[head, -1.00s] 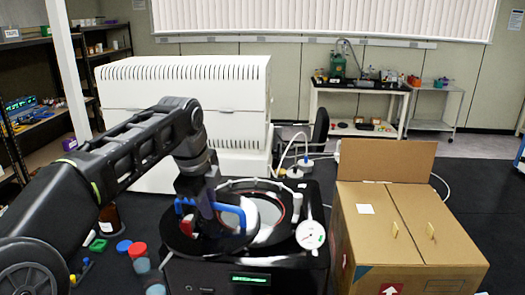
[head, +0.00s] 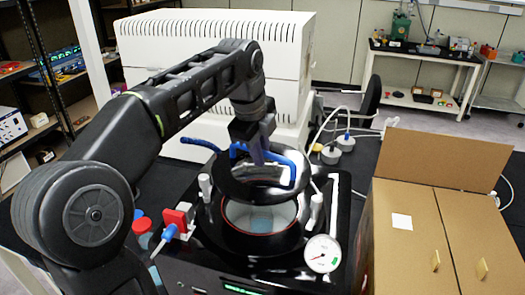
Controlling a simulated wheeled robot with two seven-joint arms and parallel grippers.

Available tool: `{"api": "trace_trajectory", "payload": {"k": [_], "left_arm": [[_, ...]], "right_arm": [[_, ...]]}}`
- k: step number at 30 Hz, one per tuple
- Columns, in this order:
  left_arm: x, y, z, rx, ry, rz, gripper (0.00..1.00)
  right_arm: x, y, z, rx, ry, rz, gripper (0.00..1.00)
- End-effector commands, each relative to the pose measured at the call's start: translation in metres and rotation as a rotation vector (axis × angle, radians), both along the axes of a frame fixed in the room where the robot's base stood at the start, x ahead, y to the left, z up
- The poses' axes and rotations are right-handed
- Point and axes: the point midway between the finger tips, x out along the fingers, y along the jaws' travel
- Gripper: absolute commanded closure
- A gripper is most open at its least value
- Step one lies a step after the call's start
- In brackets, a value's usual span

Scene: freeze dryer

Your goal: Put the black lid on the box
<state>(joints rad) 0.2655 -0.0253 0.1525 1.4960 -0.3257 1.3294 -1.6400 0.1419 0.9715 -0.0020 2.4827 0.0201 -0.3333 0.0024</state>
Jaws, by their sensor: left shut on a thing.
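The black lid (head: 255,184) is a round disc with a blue handle (head: 284,162). My left gripper (head: 259,153) is shut on the handle and holds the lid, slightly tilted, above the back of the round opening. The black box (head: 205,262) is a freeze dryer unit with a dark ring (head: 262,241) around a pale round chamber (head: 258,217). The chamber's front part shows; the lid hides its back part. The lid looks apart from the ring. My right gripper is not in view.
A white dial gauge (head: 322,253) stands at the box's front right, and a red valve (head: 176,219) at its left. Upright grey knobs flank the ring. A cardboard carton (head: 412,247) stands on the right. A large white machine (head: 215,60) stands behind.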

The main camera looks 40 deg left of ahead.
Motion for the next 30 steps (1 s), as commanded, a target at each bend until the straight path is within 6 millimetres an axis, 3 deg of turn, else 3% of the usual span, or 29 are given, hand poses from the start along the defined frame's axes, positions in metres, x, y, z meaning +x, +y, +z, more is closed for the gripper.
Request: {"api": "trace_trajectory", "payload": {"k": [13, 30], "left_arm": [[0.000, 0.000, -0.023, 0.000, -0.001, 0.001, 1.00], [0.000, 0.000, -0.082, 0.000, -0.003, 0.000, 1.00]], "right_arm": [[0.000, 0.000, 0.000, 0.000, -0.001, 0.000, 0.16], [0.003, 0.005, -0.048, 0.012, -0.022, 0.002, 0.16]]}}
